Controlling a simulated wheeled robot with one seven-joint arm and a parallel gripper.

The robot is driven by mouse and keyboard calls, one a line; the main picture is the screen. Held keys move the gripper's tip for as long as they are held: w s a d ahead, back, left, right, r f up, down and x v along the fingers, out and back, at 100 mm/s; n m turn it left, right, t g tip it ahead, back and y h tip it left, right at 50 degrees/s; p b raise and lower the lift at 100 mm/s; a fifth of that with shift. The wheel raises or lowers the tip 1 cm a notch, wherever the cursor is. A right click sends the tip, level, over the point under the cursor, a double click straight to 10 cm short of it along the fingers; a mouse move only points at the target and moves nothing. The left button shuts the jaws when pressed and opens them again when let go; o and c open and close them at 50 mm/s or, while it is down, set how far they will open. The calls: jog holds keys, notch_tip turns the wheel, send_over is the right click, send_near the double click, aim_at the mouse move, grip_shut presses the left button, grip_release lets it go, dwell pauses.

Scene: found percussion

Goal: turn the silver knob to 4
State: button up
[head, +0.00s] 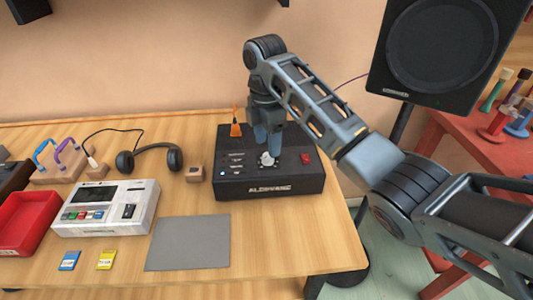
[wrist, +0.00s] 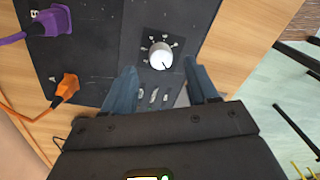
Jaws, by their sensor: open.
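The silver knob (wrist: 160,56) is on the top face of a black box (head: 262,186), with a ring of small marks around it. A dark pointer line shows on the knob's lower right in the wrist view; the numbers are too small to read. The fingers do not appear to touch the knob.
A red switch (head: 305,157) sits right of the knob. An orange plug (wrist: 66,88) and a purple plug (wrist: 50,20) with cables stand in the box. Headphones (head: 150,158), a white device (head: 105,208) and a grey mat (head: 188,243) lie to the left on the table.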

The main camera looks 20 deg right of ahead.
aim_at(268, 158)
jog(key=shift+s+f, duration=0.1)
jog(key=shift+f, duration=1.8)
jog(key=shift+c, duration=0.3)
jog(key=c, duration=1)
